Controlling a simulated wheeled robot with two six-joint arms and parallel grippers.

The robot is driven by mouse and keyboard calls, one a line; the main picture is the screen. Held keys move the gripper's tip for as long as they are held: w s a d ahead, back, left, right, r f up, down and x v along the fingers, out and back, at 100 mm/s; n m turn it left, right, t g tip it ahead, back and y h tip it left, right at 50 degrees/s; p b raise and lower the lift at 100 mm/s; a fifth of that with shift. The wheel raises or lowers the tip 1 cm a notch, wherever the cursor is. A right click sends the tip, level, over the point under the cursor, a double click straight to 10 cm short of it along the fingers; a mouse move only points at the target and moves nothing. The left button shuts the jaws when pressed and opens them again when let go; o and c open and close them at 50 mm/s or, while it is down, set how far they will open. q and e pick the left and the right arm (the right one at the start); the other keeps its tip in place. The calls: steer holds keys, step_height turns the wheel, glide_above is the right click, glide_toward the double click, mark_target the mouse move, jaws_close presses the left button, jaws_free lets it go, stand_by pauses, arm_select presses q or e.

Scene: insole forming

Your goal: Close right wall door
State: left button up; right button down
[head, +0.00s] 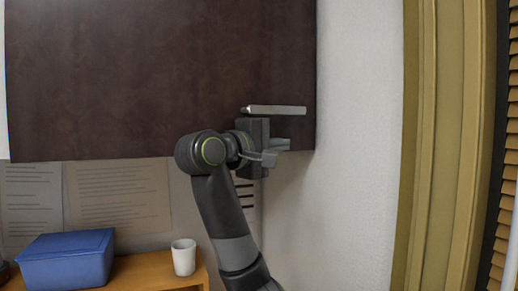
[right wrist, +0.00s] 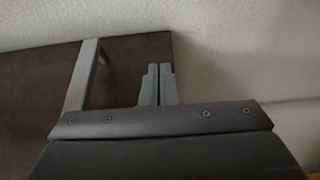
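The dark brown wall door (head: 150,75) fills the upper left of the head view, facing me as a flat panel. No opening beside it shows, and I cannot tell whether it is fully closed. Its grey bar handle (head: 278,110) is near the lower right corner; the handle also shows in the right wrist view (right wrist: 83,72), left of my fingers. My right gripper (head: 282,143) is just below the handle, close to the door's lower right corner. In the right wrist view its two fingers (right wrist: 159,84) are together with nothing between them. My left gripper is not in view.
A blue box (head: 68,262) and a white cup (head: 183,257) stand on a wooden shelf (head: 150,272) at the lower left. Papers (head: 118,195) hang on the wall below the door. A yellowish curtain (head: 440,150) hangs at the right, beyond bare white wall (head: 355,150).

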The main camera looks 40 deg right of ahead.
steer(key=s+a+b, duration=0.2)
steer(key=a+b, duration=0.4)
steer(key=a, duration=1.1)
steer(key=shift+s, duration=0.2)
steer(key=shift+f, duration=0.15)
